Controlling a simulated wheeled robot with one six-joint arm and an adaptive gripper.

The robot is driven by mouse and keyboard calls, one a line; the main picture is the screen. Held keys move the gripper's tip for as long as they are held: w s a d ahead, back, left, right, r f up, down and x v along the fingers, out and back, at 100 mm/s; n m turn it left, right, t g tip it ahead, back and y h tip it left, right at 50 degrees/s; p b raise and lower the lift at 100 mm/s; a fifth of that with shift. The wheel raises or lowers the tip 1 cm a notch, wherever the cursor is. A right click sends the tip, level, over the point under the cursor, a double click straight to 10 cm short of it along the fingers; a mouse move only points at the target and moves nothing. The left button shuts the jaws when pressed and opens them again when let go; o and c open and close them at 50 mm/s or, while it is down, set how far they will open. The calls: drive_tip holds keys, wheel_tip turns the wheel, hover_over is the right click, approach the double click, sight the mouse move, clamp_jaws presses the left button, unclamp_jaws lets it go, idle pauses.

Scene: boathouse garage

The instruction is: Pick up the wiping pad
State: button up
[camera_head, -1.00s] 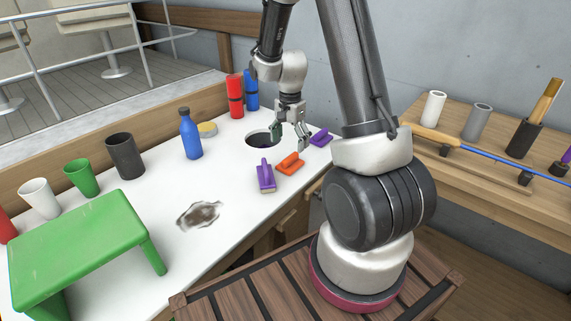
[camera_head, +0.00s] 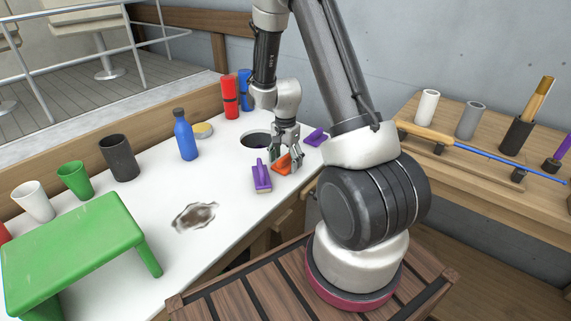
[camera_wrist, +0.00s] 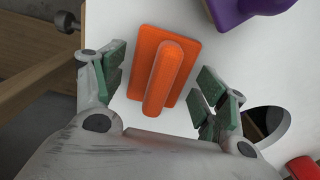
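An orange wiping pad (camera_head: 282,164) with a raised handle lies on the white countertop, and it also shows in the wrist view (camera_wrist: 163,72). My gripper (camera_head: 286,163) is low over it, pointing down. In the wrist view my gripper (camera_wrist: 158,85) is open, with one green-padded finger on each side of the orange handle and gaps between. A purple pad (camera_head: 262,178) lies just left of the orange one.
A round hole (camera_head: 256,140) opens in the countertop behind the pads. A blue bottle (camera_head: 185,138), red cylinder (camera_head: 230,98) and dark cup (camera_head: 118,158) stand farther left and back. A dark stain (camera_head: 194,216) and green stool (camera_head: 75,245) lie toward the front left.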

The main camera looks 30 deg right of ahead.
sight(285, 156)
drive_tip(key=c, duration=0.6)
wheel_tip(285, 156, up, 10)
drive_tip(key=shift+r, duration=0.1)
